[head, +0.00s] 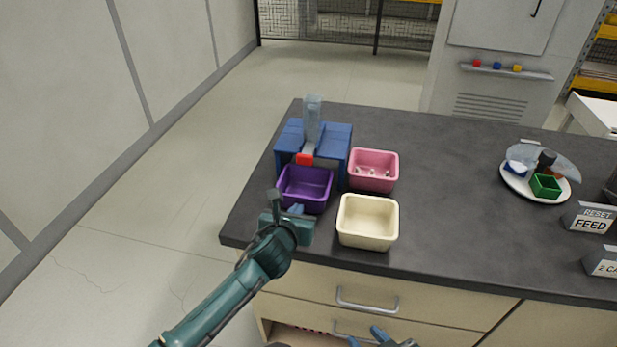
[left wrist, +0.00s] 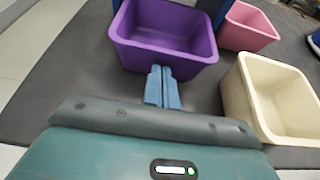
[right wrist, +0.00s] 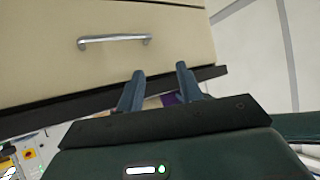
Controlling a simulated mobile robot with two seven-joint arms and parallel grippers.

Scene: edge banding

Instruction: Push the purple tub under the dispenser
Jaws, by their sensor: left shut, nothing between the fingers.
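The purple tub (head: 305,188) stands upright on the dark table, directly in front of the blue dispenser (head: 330,137), which has a clear tube on top and a red part at its front. In the head view the tub looks empty. My left gripper (head: 296,209) is shut and empty at the tub's near side. In the left wrist view its fingertips (left wrist: 160,70) are at the near wall of the purple tub (left wrist: 165,52), touching or almost touching it. My right gripper (right wrist: 160,85) is open and empty, low in front of the drawers.
A cream tub (head: 367,222) stands right of my left gripper. A pink tub (head: 373,170) with small pieces inside stands beside the dispenser. A white plate (head: 520,185) with a green box (head: 545,186) and signs (head: 590,218) are farther right. The table's middle is clear.

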